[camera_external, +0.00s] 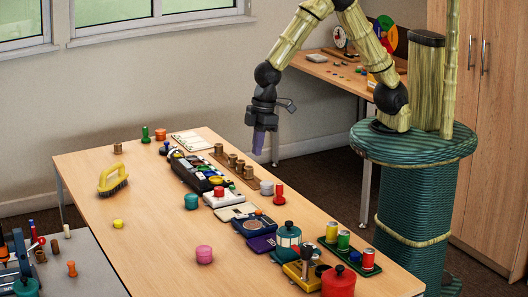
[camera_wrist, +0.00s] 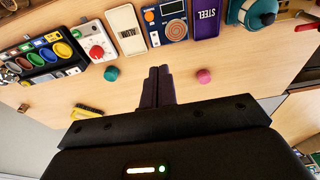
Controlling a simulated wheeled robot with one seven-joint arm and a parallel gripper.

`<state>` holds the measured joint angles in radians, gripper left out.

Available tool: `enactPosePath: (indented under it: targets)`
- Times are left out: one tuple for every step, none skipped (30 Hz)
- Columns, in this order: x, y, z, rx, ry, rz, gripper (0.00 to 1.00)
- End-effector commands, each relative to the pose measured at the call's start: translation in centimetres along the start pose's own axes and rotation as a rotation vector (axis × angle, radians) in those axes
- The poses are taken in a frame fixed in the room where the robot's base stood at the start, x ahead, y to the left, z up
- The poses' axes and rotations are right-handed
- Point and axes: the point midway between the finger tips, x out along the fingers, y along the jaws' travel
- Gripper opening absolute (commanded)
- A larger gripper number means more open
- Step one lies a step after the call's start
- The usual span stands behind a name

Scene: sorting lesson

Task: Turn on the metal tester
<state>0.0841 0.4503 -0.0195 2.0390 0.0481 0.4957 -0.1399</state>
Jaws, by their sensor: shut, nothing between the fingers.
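The metal tester appears to be the dark blue box with a copper spiral pad and small screen (camera_external: 252,226), on the table's middle right. In the wrist view the tester (camera_wrist: 174,29) is at the top, with an orange button (camera_wrist: 149,16) at its corner. It is too small to tell whether the tester is on. My gripper (camera_external: 259,146) hangs in the air by the table's far edge, with dark purple fingers pointing down. In the wrist view my gripper (camera_wrist: 159,72) is shut and empty, apart from the tester.
A purple STEEL tray (camera_wrist: 206,22) adjoins the tester. A white box with a red knob (camera_wrist: 97,45) and a pale panel (camera_wrist: 126,30) stand on its other side.

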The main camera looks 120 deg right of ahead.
Motion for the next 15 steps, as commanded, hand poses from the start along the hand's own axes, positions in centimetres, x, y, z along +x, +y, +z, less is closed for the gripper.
enactPosePath:
  targets:
    - [2.5,0.5,-0.8,0.002,-0.006,0.000,0.00]
    - [3.1,0.7,-1.1,0.002,-0.009,0.000,0.00]
    - [4.0,1.0,-1.6,0.001,-0.013,0.000,0.00]
    - [4.4,1.1,-2.0,0.000,-0.014,-0.001,0.00]
    - [4.8,1.2,-2.2,0.000,-0.016,-0.001,0.00]
    - [5.2,1.4,-2.5,-0.001,-0.016,-0.001,0.00]
    - [5.3,1.4,-2.6,-0.001,-0.017,-0.001,0.00]
    - [5.4,1.5,-2.7,-0.002,-0.018,-0.001,0.00]
    - [5.5,1.5,-2.8,-0.002,-0.019,-0.001,0.00]
    - [5.4,1.5,-2.8,-0.002,-0.019,-0.001,0.00]
    - [5.4,1.5,-2.8,-0.002,-0.019,-0.001,0.00]
    - [5.3,1.5,-2.8,-0.002,-0.019,-0.001,0.00]
    - [5.3,1.5,-2.8,-0.002,-0.019,-0.001,0.00]
    - [5.3,1.5,-2.8,-0.002,-0.019,-0.001,0.00]
    - [5.3,1.5,-2.8,-0.002,-0.019,-0.001,0.00]
